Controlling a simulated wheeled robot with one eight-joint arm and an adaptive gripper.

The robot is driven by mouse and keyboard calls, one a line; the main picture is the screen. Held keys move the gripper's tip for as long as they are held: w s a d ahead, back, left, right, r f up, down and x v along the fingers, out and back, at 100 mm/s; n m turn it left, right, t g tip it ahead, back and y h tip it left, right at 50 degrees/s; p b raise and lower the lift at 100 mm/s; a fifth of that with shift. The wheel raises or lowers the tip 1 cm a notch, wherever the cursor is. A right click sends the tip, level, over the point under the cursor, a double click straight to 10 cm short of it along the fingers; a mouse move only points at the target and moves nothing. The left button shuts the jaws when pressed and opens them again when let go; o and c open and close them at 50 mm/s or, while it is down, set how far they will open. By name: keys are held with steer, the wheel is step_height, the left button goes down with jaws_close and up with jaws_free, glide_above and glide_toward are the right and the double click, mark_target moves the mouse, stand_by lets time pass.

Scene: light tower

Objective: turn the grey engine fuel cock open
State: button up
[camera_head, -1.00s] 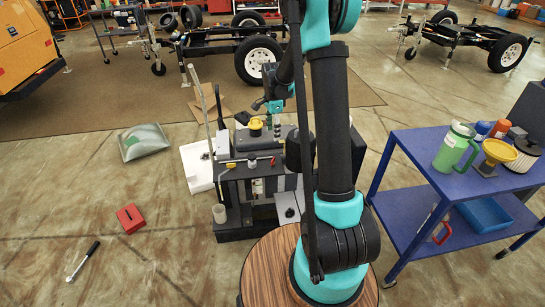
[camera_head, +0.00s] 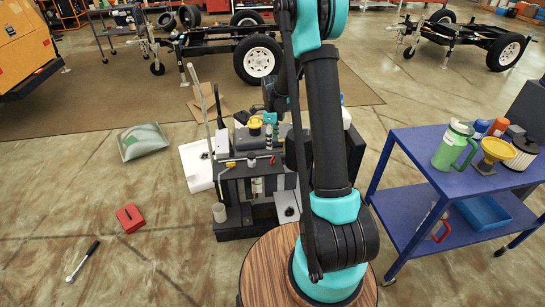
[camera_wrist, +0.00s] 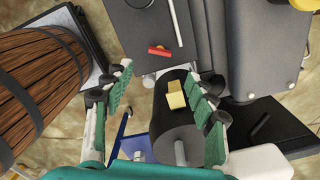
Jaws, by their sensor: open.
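The dark grey engine unit (camera_head: 238,172) stands on the floor in front of my base. My gripper (camera_wrist: 158,72) is open in the wrist view, its green-padded fingers apart with nothing held between them. A red lever (camera_wrist: 158,50) lies on the grey housing just beyond the fingertips; a red handle (camera_head: 273,160) also shows on the unit in the head view. A dark cylinder (camera_wrist: 172,128) with a pale yellow block (camera_wrist: 175,95) is visible between the fingers, farther down. I cannot clearly make out the grey fuel cock in either view. My arm hides part of the unit.
A red box (camera_head: 131,217) and a ratchet (camera_head: 82,262) lie at the left. The floor between them and the unit is clear.

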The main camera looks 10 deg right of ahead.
mark_target(273, 158)
step_height(273, 158, down, 10)
steer(key=shift+r, duration=0.15)
steer(key=shift+c, duration=0.6)
steer(key=c, duration=1)
steer(key=shift+c, duration=0.2)
steer(key=shift+n, duration=3)
steer(key=o, duration=1.2)
steer(key=shift+c, duration=0.2)
